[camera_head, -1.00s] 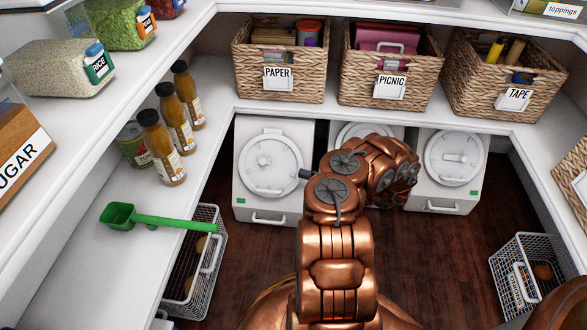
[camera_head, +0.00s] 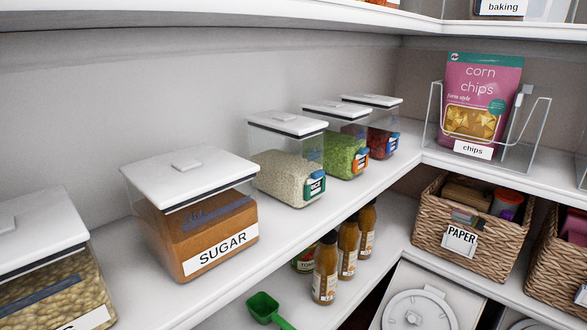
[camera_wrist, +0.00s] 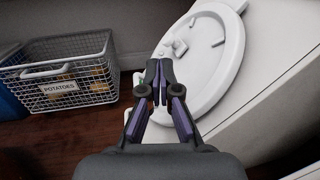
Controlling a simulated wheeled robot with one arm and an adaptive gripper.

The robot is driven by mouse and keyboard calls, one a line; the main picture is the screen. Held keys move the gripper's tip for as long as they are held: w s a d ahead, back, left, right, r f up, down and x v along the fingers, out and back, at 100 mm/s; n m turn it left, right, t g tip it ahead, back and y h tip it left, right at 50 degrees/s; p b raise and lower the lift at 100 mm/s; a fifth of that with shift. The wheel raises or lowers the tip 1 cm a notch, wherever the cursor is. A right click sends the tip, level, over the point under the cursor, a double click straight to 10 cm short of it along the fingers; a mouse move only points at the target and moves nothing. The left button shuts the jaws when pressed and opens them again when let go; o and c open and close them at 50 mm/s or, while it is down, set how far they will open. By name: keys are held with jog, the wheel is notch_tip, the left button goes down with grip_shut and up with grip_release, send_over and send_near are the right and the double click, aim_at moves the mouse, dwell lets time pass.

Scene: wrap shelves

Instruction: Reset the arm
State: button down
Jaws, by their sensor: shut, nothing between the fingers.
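My gripper (camera_wrist: 160,78) shows in the wrist view with its dark, purple-sided fingers together and nothing between them. It points at a white bin with a round lid (camera_wrist: 205,60), which lies beyond and to the right of the fingertips. I cannot tell the gap between them. My arm and gripper are out of the head view now.
A wire basket labelled POTATOES (camera_wrist: 62,75) stands on the dark floor to the left. In the head view, a sugar container (camera_head: 190,215), a rice container (camera_head: 288,165), sauce bottles (camera_head: 325,270) and a green scoop (camera_head: 263,307) sit on white shelves. A wicker PAPER basket (camera_head: 425,225) is at right.

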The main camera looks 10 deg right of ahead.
jog(key=w+a+r+n+g+y+p, duration=0.3)
jog(key=w+a+r+n+y+p, duration=0.15)
jog(key=a+r, duration=0.6)
jog(key=w+a+r+n+g+y+p, duration=0.4)
jog(key=a+r, duration=0.4)
jog(key=r, duration=0.6)
jog(key=s+a+r+n+g+h+p, duration=0.1)
jog(key=s+a+r+n+g+p, duration=0.3)
jog(key=a+r, duration=0.45)
jog(key=s+a+r+n+g+h+p, duration=0.1)
jog(key=s+a+r+n+g+p, duration=0.1)
jog(key=a+r+n+g, duration=0.5)
jog(key=s+a+r+n+g+h+p, duration=0.1)
jog(key=s+a+r+n+h+p, duration=0.3)
jog(key=s+r, duration=0.4)
jog(key=s+a+r+n+g+h+p, duration=0.1)
jog(key=s+a+r+n+h+p, duration=0.15)
jog(key=s+a+r+p, duration=0.4)
jog(key=s+d+r+n+t+h+p, duration=0.1)
jog(key=s+d+r+n+h+p, duration=0.1)
jog(key=s+d+r+h+p, duration=0.2)
jog(key=s+d+r+n+t+h+p, duration=0.1)
jog(key=s+d+r+h+p, duration=0.4)
jog(key=s, duration=0.6)
notch_tip(320, 180, up, 2)
jog(key=shift+s+d+r+n+p, duration=0.15)
jog(key=shift+d+n+p, duration=0.2)
jog(key=shift+d+n, duration=0.25)
